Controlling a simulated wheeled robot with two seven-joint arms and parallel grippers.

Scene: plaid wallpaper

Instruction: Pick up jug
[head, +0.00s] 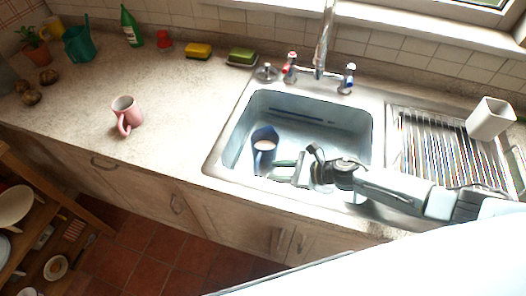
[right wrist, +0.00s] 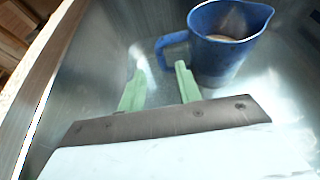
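The blue jug (head: 264,135) stands upright in the sink, near its left front side. In the right wrist view the jug (right wrist: 222,58) shows its spout to the right and its handle to the left; something pale is visible inside. My right gripper (head: 274,170) reaches into the sink from the right, at the jug's near side. Its two green fingers (right wrist: 159,70) are apart with nothing between them. The fingertips are close to the jug's handle (right wrist: 170,46); I cannot tell whether one touches. My left gripper is not in view.
The sink rim (head: 213,168) and walls surround the jug. The tap (head: 322,45) rises behind the sink. A drainer (head: 440,150) with a white cup (head: 490,118) lies to the right. A pink mug (head: 127,112) stands on the left counter, with clear counter around it.

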